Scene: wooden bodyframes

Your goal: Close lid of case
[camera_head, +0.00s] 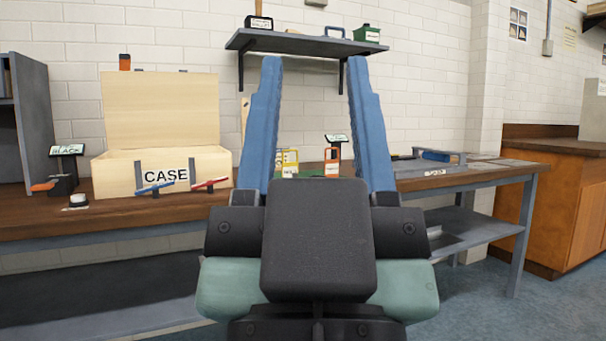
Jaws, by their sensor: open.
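The case (122,178) is a pale wooden box with the word CASE on its front. It stands on the workbench at the left of the head view. Its lid (160,110) is open and stands nearly upright behind the box. My gripper (314,75) is in the middle of the view, close to the camera, with its two blue fingers pointing up and wide apart. It is open and holds nothing. It is to the right of the case and apart from it in the picture. The inside of the case is hidden by its front wall.
A blue-handled tool (155,187) and a red-handled tool (209,184) show at the case's front. A small black stand (66,165) is left of it. The workbench (490,172) runs across the view. A wall shelf (305,43) with several items hangs above.

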